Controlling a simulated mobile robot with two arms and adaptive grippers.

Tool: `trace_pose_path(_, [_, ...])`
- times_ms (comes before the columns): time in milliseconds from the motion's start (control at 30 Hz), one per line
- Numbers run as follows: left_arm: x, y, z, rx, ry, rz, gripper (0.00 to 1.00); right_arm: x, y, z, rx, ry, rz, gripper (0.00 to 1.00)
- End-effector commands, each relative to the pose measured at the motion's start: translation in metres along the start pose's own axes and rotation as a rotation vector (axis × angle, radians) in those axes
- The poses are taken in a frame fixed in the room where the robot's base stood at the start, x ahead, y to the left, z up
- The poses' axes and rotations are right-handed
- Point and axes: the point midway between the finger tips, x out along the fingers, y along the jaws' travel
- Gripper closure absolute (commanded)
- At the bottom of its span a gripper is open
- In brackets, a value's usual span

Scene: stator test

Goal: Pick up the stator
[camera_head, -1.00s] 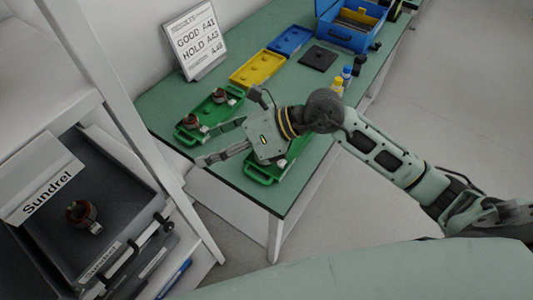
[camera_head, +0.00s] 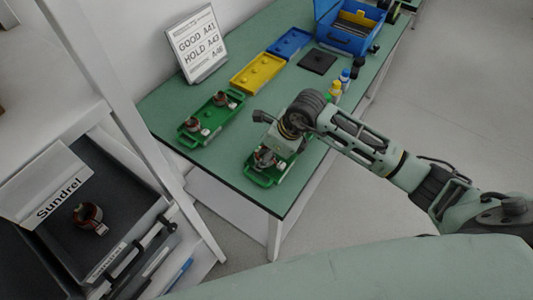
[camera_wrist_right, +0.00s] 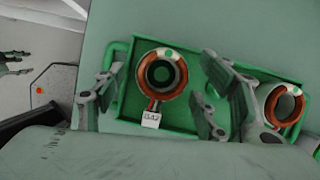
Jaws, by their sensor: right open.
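My right gripper (camera_head: 268,150) points down over the near green tray (camera_head: 262,179) on the table. In the right wrist view the open fingers (camera_wrist_right: 160,95) stand on either side of a copper-wound stator (camera_wrist_right: 162,75) with a white tag, lying in the tray. A gap shows on both sides of it. The head view shows a stator (camera_head: 264,157) partly hidden under the gripper. A second stator (camera_wrist_right: 284,105) lies to the right in the same tray, just beyond the right finger. What look like my left gripper's fingers (camera_wrist_right: 14,62) show at the wrist view's left edge.
Another green tray (camera_head: 210,121) holds two stators. Yellow (camera_head: 257,72) and blue (camera_head: 289,43) trays, a black pad (camera_head: 318,61), small bottles (camera_head: 338,86), a blue box (camera_head: 349,25) and a sign (camera_head: 197,43) stand farther back. A stator (camera_head: 88,215) lies in the grey shelf bin.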

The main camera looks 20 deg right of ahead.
Motion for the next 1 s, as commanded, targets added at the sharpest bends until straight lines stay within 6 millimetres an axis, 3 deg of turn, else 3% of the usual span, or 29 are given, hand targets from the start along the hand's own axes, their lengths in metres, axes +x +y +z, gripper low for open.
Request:
trace_pose_path(300, [-0.0008,-0.0005,0.0002,-0.001,-0.001,-0.001,0.6,0.006,0.0001,-0.0002,-0.001,-0.001,0.0,0.36])
trace_pose_path(900, [-0.0009,-0.0009,0.0007,-0.002,-0.001,-0.001,0.6,0.0056,0.0003,-0.0001,0.0,-0.001,0.001,0.89])
trace_pose_path(1000, [-0.001,-0.0009,0.0008,-0.001,-0.002,-0.001,0.6,0.005,0.0001,0.0009,-0.001,-0.004,0.0,0.93])
